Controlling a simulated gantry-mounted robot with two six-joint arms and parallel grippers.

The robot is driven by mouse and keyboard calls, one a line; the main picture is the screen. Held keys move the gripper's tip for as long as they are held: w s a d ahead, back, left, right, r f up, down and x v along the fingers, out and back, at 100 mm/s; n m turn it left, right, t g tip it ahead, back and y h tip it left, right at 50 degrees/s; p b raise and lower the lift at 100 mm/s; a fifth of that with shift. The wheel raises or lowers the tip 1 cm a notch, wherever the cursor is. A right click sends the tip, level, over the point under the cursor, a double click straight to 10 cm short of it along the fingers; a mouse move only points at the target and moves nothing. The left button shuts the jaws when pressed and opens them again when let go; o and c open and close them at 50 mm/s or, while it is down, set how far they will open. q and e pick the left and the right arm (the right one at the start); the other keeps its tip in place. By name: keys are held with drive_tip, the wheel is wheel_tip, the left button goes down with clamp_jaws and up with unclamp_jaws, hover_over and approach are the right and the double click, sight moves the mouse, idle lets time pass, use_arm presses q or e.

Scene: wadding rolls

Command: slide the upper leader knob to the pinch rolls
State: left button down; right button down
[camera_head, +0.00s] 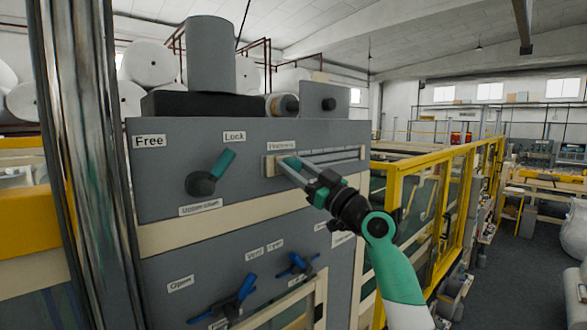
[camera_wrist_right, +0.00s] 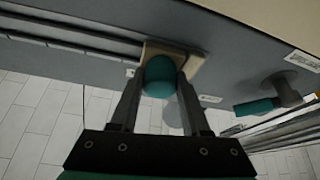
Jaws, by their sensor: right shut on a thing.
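The upper leader knob (camera_wrist_right: 159,76) is teal and rounded, on a pale block (camera_wrist_right: 192,66) at one end of a slotted rail. In the head view the block (camera_head: 269,167) is at the left end of the rail (camera_head: 340,157), near the top of the grey panel. My right gripper (camera_head: 284,163) is shut on the knob, and the wrist view shows one finger on each side of it (camera_wrist_right: 162,80). The fingers hide part of the knob in the head view. The pinch rolls cannot be made out with certainty. My left gripper is not in view.
Blue-handled levers (camera_head: 238,292) are lower on the panel (camera_head: 165,240). A yellow guard frame (camera_head: 440,200) stands to the right. The rail right of the block looks clear.

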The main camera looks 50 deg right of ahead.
drive_tip(key=shift+w+a+f, duration=0.15)
drive_tip(key=shift+a+f, duration=0.1)
drive_tip(key=shift+c, duration=2.4)
unclamp_jaws()
drive_tip(key=shift+o, duration=0.5)
drive_tip(key=shift+a, duration=0.1)
drive_tip(key=shift+s+f+b, duration=0.1)
drive_tip(key=shift+s+b, duration=0.2)
drive_tip(key=shift+s, duration=0.05)
drive_tip(key=b+v, duration=0.2)
drive_tip(key=v, duration=0.9)
